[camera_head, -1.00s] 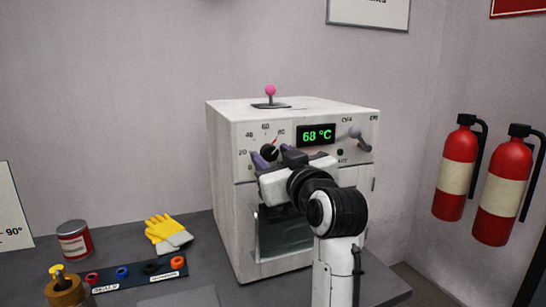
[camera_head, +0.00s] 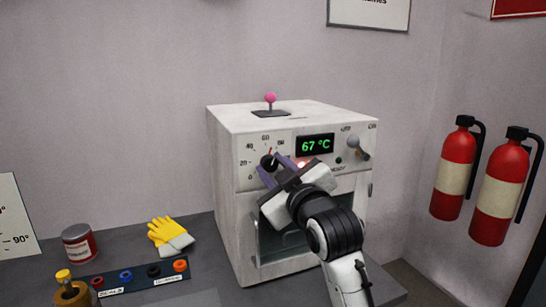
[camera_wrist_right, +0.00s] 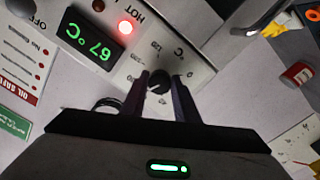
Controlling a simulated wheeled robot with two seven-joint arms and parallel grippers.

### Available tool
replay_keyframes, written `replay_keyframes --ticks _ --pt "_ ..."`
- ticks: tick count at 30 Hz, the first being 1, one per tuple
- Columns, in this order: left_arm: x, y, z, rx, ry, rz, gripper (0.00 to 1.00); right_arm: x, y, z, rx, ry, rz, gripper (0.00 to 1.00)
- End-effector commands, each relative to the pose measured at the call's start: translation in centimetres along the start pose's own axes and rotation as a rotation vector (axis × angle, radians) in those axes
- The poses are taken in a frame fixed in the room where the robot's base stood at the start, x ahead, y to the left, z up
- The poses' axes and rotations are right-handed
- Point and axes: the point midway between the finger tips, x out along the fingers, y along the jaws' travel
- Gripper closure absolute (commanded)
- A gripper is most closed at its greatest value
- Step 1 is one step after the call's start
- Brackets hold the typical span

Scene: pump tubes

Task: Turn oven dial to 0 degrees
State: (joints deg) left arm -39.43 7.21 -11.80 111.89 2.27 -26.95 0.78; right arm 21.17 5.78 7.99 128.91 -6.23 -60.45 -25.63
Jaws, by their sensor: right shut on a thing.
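The oven (camera_head: 225,150) is a white box on the grey counter. Its black dial (camera_head: 269,160) is at the upper left of the front panel, with a red pointer directed up near the 60 mark. The display (camera_head: 315,144) reads 67 °C in green. My right gripper (camera_head: 271,167) has its purple fingers on either side of the dial, shut on it. In the right wrist view the dial (camera_wrist_right: 160,82) sits between the dark fingertips (camera_wrist_right: 160,92), which partly hide the scale. My left gripper is not in view.
A lever (camera_head: 357,147) is at the panel's right, and a red light (camera_head: 301,164) glows below the display. A pink-knobbed lever (camera_head: 270,99) stands on top. A can (camera_head: 78,244) and yellow gloves (camera_head: 167,234) lie left; fire extinguishers (camera_head: 455,170) hang right.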

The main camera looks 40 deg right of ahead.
Motion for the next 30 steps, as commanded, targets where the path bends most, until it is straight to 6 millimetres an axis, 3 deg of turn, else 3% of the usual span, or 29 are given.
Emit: replay_keyframes --ticks 9,18,30 --pt "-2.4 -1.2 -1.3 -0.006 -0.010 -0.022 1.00 0.0 0.3 -0.3 -0.311 0.004 -0.001 0.95" --pt "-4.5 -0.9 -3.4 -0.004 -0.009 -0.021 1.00 0.0 0.3 -0.3 -0.594 0.014 0.000 0.95" --pt "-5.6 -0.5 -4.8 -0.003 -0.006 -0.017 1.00 0.0 0.2 0.0 -0.973 0.026 0.004 0.95"
